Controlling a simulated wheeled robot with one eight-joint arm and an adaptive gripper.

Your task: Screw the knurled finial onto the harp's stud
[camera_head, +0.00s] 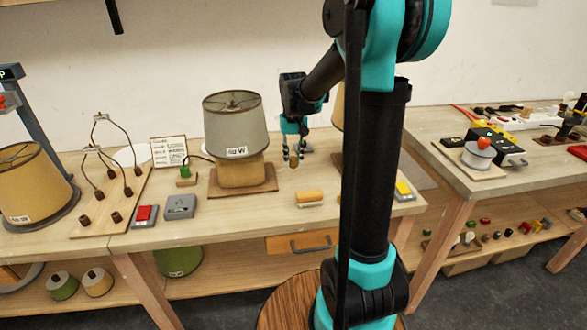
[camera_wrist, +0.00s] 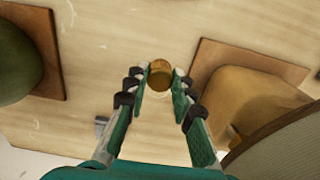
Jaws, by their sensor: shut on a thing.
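My gripper (camera_head: 293,160) hangs above the bench, just right of the grey-shaded lamp (camera_head: 234,125). In the wrist view my gripper (camera_wrist: 159,84) is shut on a small round brass-coloured piece (camera_wrist: 159,73), which looks like the knurled finial. It also shows as a small gold spot below the fingers in the head view (camera_head: 293,162). The lamp's tan body (camera_wrist: 235,100) and part of its shade (camera_wrist: 290,140) are at the right of the wrist view. The harp's stud is too small to make out at the shade's top.
Bent wire harp-like frames (camera_head: 108,150) stand on a board at the left. A tan-shaded lamp (camera_head: 32,185) is at the far left. A green rounded body (camera_wrist: 15,65) on a brown board (camera_wrist: 50,75) is left in the wrist view.

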